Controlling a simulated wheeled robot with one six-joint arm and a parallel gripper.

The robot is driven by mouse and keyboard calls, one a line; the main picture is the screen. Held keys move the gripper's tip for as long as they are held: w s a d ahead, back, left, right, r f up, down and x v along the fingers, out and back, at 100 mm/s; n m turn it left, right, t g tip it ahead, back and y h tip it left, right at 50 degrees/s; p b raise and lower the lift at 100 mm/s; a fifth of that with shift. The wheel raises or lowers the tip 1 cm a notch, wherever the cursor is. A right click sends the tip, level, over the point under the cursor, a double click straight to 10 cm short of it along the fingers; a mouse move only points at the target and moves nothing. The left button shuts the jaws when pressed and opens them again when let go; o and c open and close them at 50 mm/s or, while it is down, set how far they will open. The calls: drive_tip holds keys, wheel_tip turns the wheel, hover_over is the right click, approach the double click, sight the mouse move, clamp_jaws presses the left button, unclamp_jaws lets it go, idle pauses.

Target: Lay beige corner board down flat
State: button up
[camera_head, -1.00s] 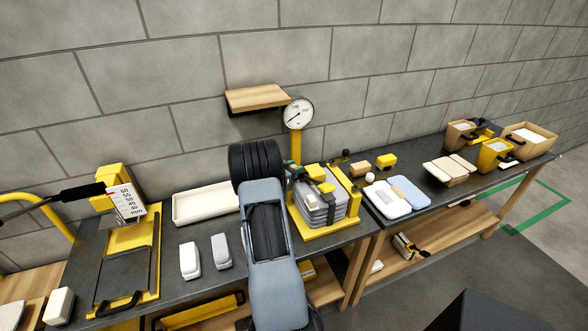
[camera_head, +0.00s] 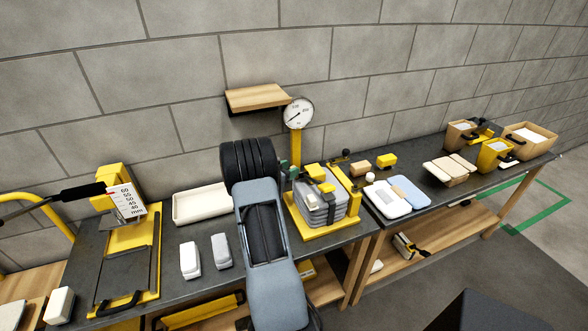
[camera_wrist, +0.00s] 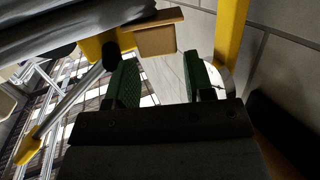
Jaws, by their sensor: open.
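My gripper (camera_head: 289,171) is at the left side of the strapped grey stack in the head view, mostly behind my arm. In the wrist view its two green fingers (camera_wrist: 158,82) stand apart with nothing between them. A tan, angled piece (camera_wrist: 155,39) shows beyond the fingertips, with a brown upper strip and a paler face below. A tan block (camera_head: 360,168) lies on the bench right of the yellow frame in the head view. I cannot tell for certain whether either is the beige corner board.
The grey stack (camera_head: 324,211) sits in a yellow frame (camera_head: 351,190) beside a dial gauge (camera_head: 299,113) on a yellow post. A wooden shelf (camera_head: 257,97) is on the wall. A cream tray (camera_head: 202,206) and two pale blocks are to the left.

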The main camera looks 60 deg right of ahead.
drive_tip(key=w+a+r+n+t+y, duration=0.3)
drive_tip(key=w+a+r+n+t, duration=0.15)
drive_tip(key=a, duration=0.55)
drive_tip(key=w+a+r+n+t+y+b, duration=0.1)
drive_tip(key=w+a+r+n+t+y, duration=0.2)
drive_tip(key=w+a+t, duration=0.55)
drive_tip(key=w+a+r+n+t+y, duration=0.2)
drive_tip(key=w+a+r+n+y, duration=0.15)
drive_tip(key=a, duration=0.85)
drive_tip(key=s+a+r+n+g+y, duration=0.1)
drive_tip(key=s+a+n+y, duration=0.6)
drive_tip(key=a, duration=0.6)
drive_tip(key=s+a+f+n+g, duration=0.1)
drive_tip(key=s+a+g, duration=0.1)
drive_tip(key=s, duration=0.6)
drive_tip(key=s+a+f+n+g, duration=0.1)
drive_tip(key=s+a+g, duration=0.1)
drive_tip(key=s+g, duration=0.2)
drive_tip(key=s, duration=0.3)
drive_tip(key=shift+s+f+n+h, duration=0.2)
drive_tip(key=shift+s+n+h, duration=0.15)
drive_tip(key=shift+s+n, duration=0.05)
